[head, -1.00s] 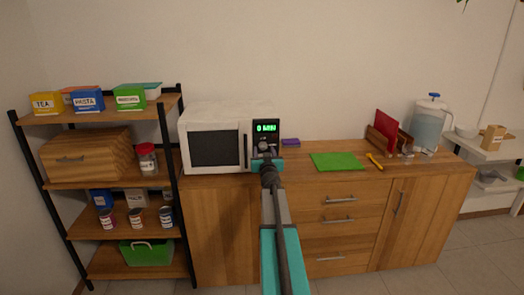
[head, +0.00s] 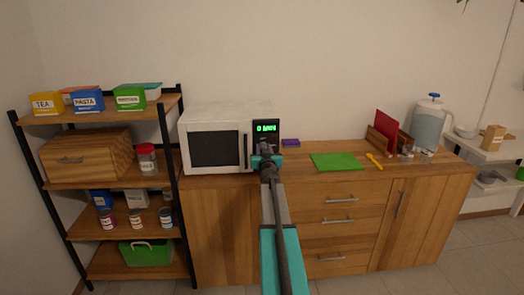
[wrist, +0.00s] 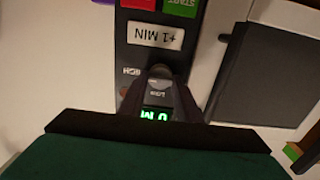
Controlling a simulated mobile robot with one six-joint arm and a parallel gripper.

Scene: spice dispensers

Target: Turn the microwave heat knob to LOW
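The white microwave (head: 215,150) stands on the left end of the wooden counter. Its black control panel is on its right side, with a green display (head: 265,128) that reads about 0 MIN. My gripper (head: 264,150) is in front of the panel below the display and hides the knob in the head view. I cannot tell whether the fingers press on the knob.
The microwave's dark door handle (wrist: 227,70) is close beside the panel. The +1 MIN button (wrist: 155,35) is near the knob. A purple item (head: 290,142) and a green board (head: 337,161) lie on the counter to the right. A shelf rack (head: 90,185) stands at left.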

